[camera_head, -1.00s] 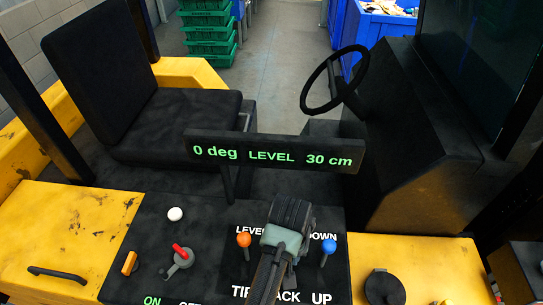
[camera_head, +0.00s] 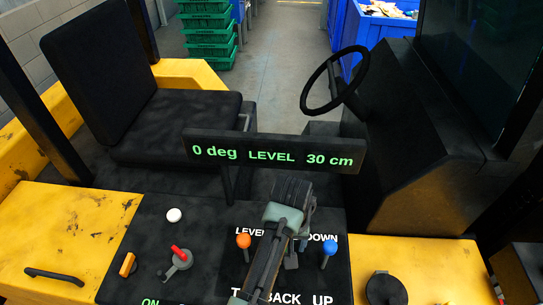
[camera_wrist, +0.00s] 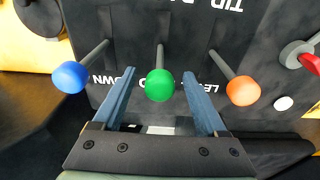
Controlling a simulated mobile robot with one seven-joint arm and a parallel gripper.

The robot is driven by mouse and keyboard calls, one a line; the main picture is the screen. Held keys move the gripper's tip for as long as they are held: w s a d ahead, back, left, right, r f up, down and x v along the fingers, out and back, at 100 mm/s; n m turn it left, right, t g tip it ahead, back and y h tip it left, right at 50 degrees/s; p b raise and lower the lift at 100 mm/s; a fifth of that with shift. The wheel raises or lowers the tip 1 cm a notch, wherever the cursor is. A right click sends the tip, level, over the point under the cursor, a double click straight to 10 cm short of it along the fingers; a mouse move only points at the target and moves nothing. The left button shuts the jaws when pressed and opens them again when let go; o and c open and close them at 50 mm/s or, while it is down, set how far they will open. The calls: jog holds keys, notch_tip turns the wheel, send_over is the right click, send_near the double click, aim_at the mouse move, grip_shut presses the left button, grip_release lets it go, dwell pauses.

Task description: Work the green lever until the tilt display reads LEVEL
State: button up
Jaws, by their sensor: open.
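The tilt display (camera_head: 272,153) reads "0 deg LEVEL 30 cm" in green in the head view. The green lever knob (camera_wrist: 160,85) stands in the middle of the wrist view, on a grey stalk. My gripper (camera_wrist: 158,72) is open, with one blue finger to each side of the green knob in that view. I see gaps between the knob and both fingers, so nothing is gripped. In the head view, my gripper and arm hide the green lever.
An orange lever (camera_head: 243,241) and a blue lever (camera_head: 329,247) flank the green one closely; they also show in the wrist view (camera_wrist: 243,91) (camera_wrist: 70,77). A red-tipped switch (camera_head: 179,253) and a white knob (camera_head: 174,215) are to the left. The display bar stands behind the levers.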

jog(key=r+p, duration=0.2)
jog(key=p, duration=0.1)
jog(key=r+p, duration=0.2)
jog(key=r, duration=0.1)
jog(key=s+r+p, duration=0.1)
jog(key=r+p, duration=0.2)
jog(key=shift+p, duration=0.35)
jog(key=shift+w, duration=0.1)
